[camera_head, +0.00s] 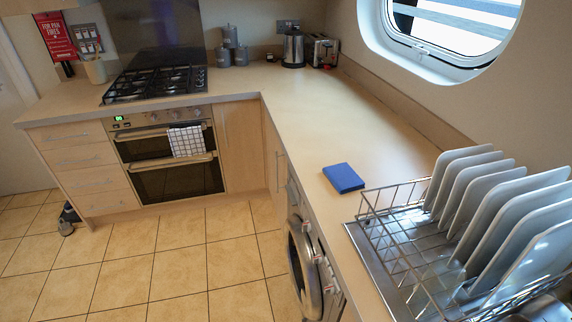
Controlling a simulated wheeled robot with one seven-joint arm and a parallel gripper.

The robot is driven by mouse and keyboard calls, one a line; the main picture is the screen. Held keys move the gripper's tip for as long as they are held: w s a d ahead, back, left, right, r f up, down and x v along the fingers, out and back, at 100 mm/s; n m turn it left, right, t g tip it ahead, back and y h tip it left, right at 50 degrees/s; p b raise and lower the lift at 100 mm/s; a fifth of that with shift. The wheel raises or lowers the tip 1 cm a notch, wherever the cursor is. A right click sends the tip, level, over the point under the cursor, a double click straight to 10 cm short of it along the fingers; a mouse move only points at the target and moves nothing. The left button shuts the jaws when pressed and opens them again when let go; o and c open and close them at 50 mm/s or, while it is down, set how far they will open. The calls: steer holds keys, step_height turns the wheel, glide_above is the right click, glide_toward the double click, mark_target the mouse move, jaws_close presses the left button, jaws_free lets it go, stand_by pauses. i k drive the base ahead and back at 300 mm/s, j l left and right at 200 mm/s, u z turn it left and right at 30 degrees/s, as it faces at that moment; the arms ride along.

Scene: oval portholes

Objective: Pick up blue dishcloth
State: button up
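A blue dishcloth (343,178), folded into a flat square, lies on the beige countertop (340,132). It is near the counter's front edge, just left of and behind the wire dish rack. Nothing covers it. My gripper is not in this view.
The wire dish rack (392,248) holds several upright plates (515,208) at the right. A kettle (293,48) and toaster (320,50) stand at the back corner. A washing machine (305,262) sits below the counter.

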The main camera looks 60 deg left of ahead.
mark_target(342, 177)
steer(key=u, duration=1.35)
steer(key=i+j, duration=0.1)
steer(key=i, duration=0.05)
